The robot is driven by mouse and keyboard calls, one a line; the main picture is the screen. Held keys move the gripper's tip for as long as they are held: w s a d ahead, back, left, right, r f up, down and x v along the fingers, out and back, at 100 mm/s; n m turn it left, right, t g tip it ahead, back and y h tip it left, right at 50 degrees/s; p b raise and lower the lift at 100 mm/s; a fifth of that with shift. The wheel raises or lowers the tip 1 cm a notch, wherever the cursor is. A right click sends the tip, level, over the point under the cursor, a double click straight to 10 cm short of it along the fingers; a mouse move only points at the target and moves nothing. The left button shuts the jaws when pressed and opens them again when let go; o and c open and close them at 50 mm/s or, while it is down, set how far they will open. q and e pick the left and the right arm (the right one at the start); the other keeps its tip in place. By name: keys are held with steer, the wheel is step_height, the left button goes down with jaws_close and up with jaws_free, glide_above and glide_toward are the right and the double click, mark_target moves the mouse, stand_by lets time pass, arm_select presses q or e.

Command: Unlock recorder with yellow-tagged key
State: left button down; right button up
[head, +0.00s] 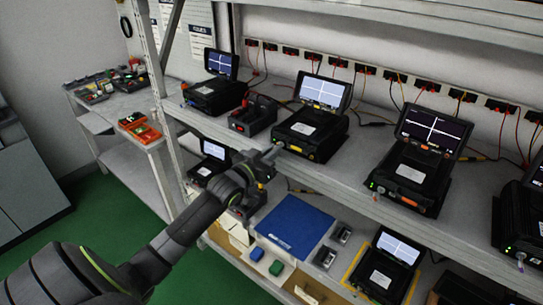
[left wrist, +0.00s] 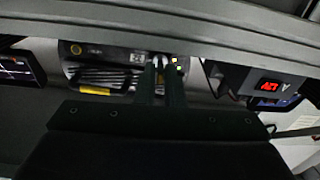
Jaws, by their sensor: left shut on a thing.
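The recorder with yellow front marks (head: 312,132) stands on the upper shelf with its screen lit. Its front also shows in the left wrist view (left wrist: 112,76). My left gripper (head: 272,154) is at the left end of this front. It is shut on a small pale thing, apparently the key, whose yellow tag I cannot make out. In the left wrist view the fingertips (left wrist: 160,66) meet the front beside small lit lamps. The fingers hide the lock, so I cannot tell whether the key is in it. My right gripper is not in view.
Another recorder (head: 414,172) stands to the right and one (head: 214,95) to the left. A blue mat (head: 296,222) lies on the lower shelf. The shelf edge runs below my gripper.

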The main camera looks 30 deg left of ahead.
arm_select(q)
steer(key=shift+f+m+b, duration=0.1)
steer(key=shift+m+b, duration=2.05)
steer(key=shift+m, duration=2.75)
steer(key=c, duration=1.9)
jaws_free()
steer(key=shift+s, duration=0.15)
steer(key=s, duration=1.7)
steer(key=shift+a, duration=0.35)
